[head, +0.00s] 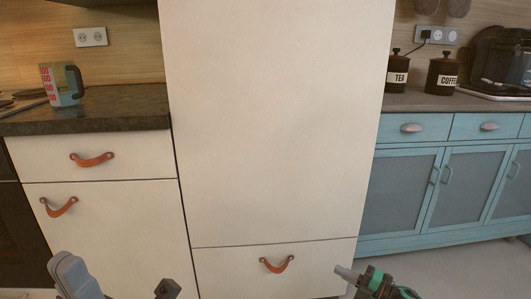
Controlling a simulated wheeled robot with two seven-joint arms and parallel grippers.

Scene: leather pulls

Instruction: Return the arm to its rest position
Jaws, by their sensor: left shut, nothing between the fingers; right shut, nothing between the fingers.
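My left gripper (167,289) is at the bottom edge of the head view, left of the middle, and only a small dark part of it shows. It is shut and empty, in front of the white lower cabinet. A grey-blue part of my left arm shows to its left. My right gripper (346,273) is at the bottom right of the middle, with grey tips and green bands behind them. It is shut and empty, to the right of the bottom drawer's leather pull (276,264) and apart from it. Most of both arms is out of view.
A tall white cabinet (270,120) fills the middle. Leather pulls also show on the left drawer (92,159) and left door (58,207), both closed. A mug (62,86) stands on the dark counter (110,110). A blue sideboard (410,245) with canisters (442,72) stands right.

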